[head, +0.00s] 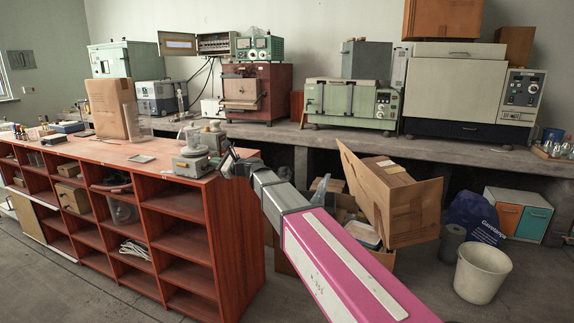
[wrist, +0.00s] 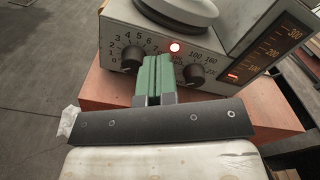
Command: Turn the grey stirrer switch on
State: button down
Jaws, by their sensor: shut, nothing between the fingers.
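The grey stirrer (head: 192,163) stands on the near corner of the red-brown shelf unit. In the wrist view, its front panel (wrist: 222,72) shows a left black knob (wrist: 132,57) with a number scale and a right black knob (wrist: 193,72). A small red light (wrist: 233,75) glows on the right. My gripper (wrist: 155,62) is shut and empty, its green fingers together in front of the panel between the knobs. I cannot tell if they touch it. The head view shows my gripper (head: 228,163) beside the stirrer's right side.
The shelf unit top (head: 110,152) carries a cardboard box (head: 106,108) and glassware further left. Ovens line the concrete bench (head: 290,135) behind.

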jog(key=shift+w+a+r, duration=0.15)
jog(key=shift+w+a, duration=0.25)
jog(key=shift+a, duration=0.25)
jog(key=shift+w, duration=0.4)
jog(key=shift+r, duration=0.15)
dwell(0.5)
jog(key=shift+s+a+r, duration=0.1)
jog(key=shift+r, duration=0.2)
jog(key=v, duration=0.6)
jog(key=shift+s+d+f, duration=0.25)
jog(key=shift+s+f, duration=0.05)
jog(key=shift+s, duration=0.15)
